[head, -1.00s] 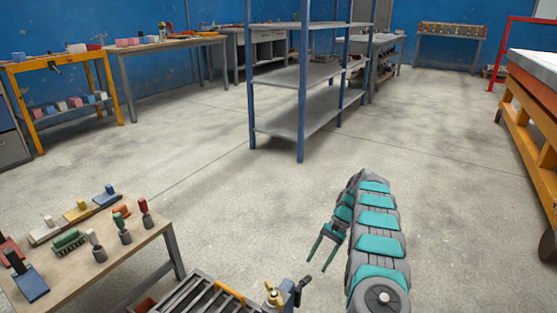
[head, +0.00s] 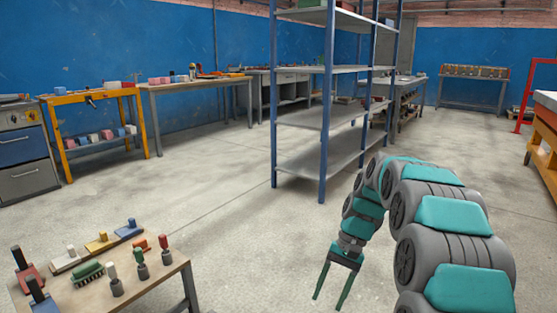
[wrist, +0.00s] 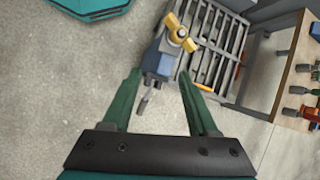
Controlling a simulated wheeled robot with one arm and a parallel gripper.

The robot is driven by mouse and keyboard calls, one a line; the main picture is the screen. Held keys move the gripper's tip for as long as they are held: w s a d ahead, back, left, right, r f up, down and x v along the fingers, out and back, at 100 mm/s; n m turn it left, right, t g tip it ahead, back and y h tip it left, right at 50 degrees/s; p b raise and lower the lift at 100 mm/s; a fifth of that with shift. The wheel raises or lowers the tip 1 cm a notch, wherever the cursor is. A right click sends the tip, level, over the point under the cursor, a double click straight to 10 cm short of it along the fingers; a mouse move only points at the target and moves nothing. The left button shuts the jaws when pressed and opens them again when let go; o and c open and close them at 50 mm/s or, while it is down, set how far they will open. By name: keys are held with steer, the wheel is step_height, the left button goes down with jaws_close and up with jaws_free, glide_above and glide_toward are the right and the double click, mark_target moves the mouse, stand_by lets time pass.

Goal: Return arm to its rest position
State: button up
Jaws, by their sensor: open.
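My gripper (head: 331,304) hangs from my grey and teal arm in the head view, in the air over the concrete floor, right of the small work table. Its two green fingers point down, stand apart and hold nothing. In the wrist view the open gripper (wrist: 158,80) shows from behind, with bare floor and a blue-grey vice (wrist: 160,60) with a yellow handle ahead of it. The vice lies between and beyond the fingertips; I see no contact.
A work table (head: 165,281) with several brushes and stamps stands at the lower left. A slatted metal rack (wrist: 213,50) adjoins the vice. A blue-post shelf (head: 322,115) stands behind my arm. Open floor (head: 220,190) lies between the table and the shelf.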

steer(key=s+d+r+n+t+h, duration=0.1)
steer(key=s+n+h, duration=0.1)
steer(key=s, duration=1.4)
steer(key=s+d+r+n+t+h, duration=0.1)
steer(key=s+r+n+h, duration=0.1)
steer(key=s, duration=1.5)
steer(key=shift+d+r, duration=0.25)
steer(key=shift+d, duration=0.1)
